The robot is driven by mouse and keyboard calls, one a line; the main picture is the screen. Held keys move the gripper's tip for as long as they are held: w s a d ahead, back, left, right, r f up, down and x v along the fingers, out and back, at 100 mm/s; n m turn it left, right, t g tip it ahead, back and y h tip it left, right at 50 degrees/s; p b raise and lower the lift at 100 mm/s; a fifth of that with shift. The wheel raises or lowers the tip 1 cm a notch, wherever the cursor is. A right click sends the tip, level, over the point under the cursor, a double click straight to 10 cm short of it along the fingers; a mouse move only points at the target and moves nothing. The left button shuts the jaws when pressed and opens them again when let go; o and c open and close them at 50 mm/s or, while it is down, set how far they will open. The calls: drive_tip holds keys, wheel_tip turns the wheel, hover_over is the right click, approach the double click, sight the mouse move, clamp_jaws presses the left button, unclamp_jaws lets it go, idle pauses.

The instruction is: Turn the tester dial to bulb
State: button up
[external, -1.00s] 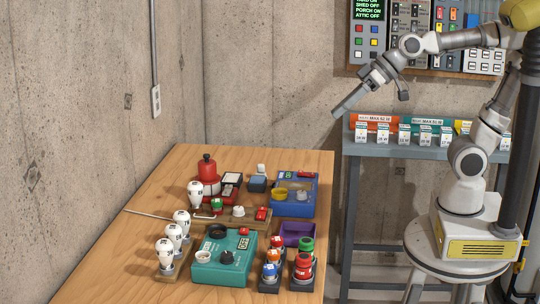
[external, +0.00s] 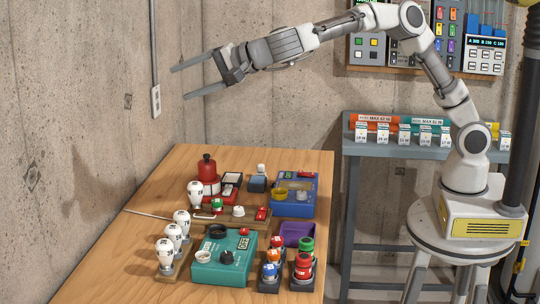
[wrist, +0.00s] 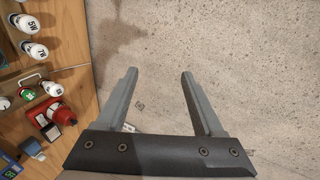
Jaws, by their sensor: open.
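A teal box (external: 217,272) that looks like the tester sits on the front of the wooden table, with a black knob (external: 227,257), a white round socket (external: 203,257), a black round socket (external: 217,231) and a small screen (external: 243,243). The knob's setting is too small to read. A blue box (external: 293,208) with a yellow round part and a pale knob stands farther back. My gripper (external: 175,83) is open and empty, high above the table's back left, far from both boxes. In the wrist view the open fingers (wrist: 159,70) face bare concrete; neither knob shows clearly there.
White bulbs (external: 165,252) stand left of the teal box. Several coloured bulbs (external: 303,265) in dark holders and a purple tray (external: 297,234) are to its right. A red bottle (external: 207,171) stands behind. Concrete wall borders the table's left side.

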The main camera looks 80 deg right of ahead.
wheel_tip(320, 180, down, 12)
drive_tip(key=m+g+p, duration=0.2)
drive_tip(key=m+g, duration=0.2)
drive_tip(key=g, duration=0.2)
drive_tip(key=m+g+y+p, duration=0.1)
drive_tip(key=m+g, duration=0.2)
drive_tip(key=g, duration=0.5)
hover_over(227, 254)
wheel_tip(227, 254, down, 11)
wheel_tip(227, 254, down, 17)
drive_tip(key=shift+f+p, duration=0.2)
drive_tip(key=shift+p, duration=0.6)
clamp_jaws()
